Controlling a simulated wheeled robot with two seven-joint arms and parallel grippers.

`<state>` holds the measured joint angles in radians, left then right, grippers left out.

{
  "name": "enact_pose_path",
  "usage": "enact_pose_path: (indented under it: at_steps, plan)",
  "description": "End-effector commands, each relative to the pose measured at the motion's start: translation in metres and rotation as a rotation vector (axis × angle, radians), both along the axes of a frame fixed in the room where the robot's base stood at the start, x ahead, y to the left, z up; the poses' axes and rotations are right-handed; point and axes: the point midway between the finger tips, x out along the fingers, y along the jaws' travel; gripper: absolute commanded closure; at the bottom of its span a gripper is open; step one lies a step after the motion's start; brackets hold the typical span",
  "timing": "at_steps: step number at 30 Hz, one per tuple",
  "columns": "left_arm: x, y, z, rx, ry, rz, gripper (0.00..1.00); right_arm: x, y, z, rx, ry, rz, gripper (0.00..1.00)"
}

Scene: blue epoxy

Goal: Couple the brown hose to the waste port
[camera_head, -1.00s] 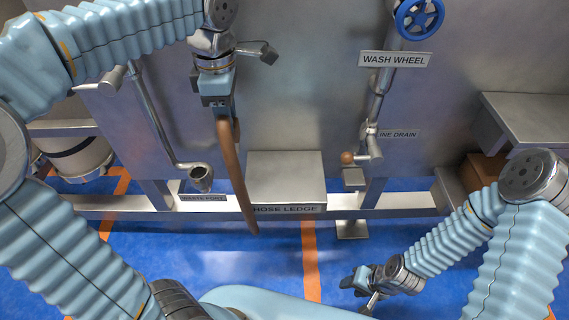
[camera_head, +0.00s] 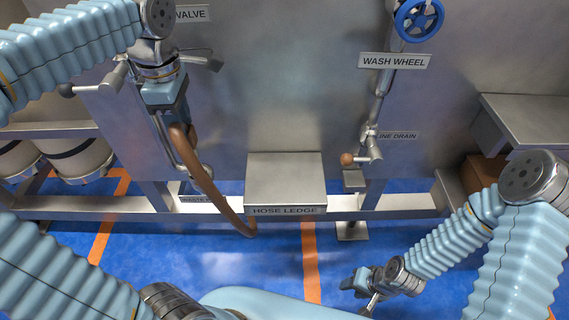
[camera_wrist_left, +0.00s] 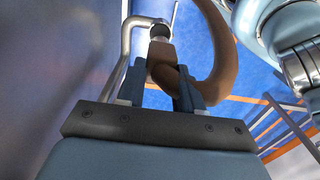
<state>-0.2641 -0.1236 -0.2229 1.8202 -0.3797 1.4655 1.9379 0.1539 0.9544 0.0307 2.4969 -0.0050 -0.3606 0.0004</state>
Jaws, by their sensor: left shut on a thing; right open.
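The brown hose (camera_head: 212,185) is held by my left gripper (camera_head: 172,112) near its upper end. It hangs down to the right, curving toward the floor beside the hose ledge. The waste port (camera_head: 206,170), a bent steel pipe with a cup-like mouth, is partly hidden behind the hose in the head view. In the left wrist view the fingers (camera_wrist_left: 168,88) close around the hose (camera_wrist_left: 222,50), and the port's pipe (camera_wrist_left: 118,75) bends to a mouth just beyond the gripped end. I cannot tell whether they touch. My right gripper (camera_head: 358,284) is open and empty, low at the right.
The hose ledge (camera_head: 286,175) stands right of the hose. The line drain (camera_head: 370,150) and blue wash wheel (camera_head: 419,18) are further right. A valve handle (camera_head: 75,90) projects near my left arm. White drums (camera_head: 80,160) stand at left. The blue floor in front is open.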

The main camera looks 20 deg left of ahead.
Motion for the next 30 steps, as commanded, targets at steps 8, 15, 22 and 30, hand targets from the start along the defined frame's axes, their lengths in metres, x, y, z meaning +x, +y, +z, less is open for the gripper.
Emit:
enact_pose_path:
  at_steps: [8, 15, 22, 30]
  plan:
    - [0.000, 0.000, -0.009, 0.000, 0.000, 0.000, 1.00, 0.000, 0.000, -0.007, 0.000, -0.001, -0.001, 0.57]
    - [0.000, 0.000, -0.032, 0.000, 0.000, 0.001, 1.00, 0.000, -0.001, -0.024, -0.002, 0.000, -0.004, 0.57]
    - [0.000, 0.000, -0.042, 0.000, 0.000, 0.000, 1.00, 0.000, -0.001, -0.031, -0.003, -0.001, -0.005, 0.57]
    - [0.000, 0.000, -0.041, 0.000, -0.001, 0.000, 1.00, 0.000, -0.001, -0.030, -0.003, -0.001, -0.005, 0.57]
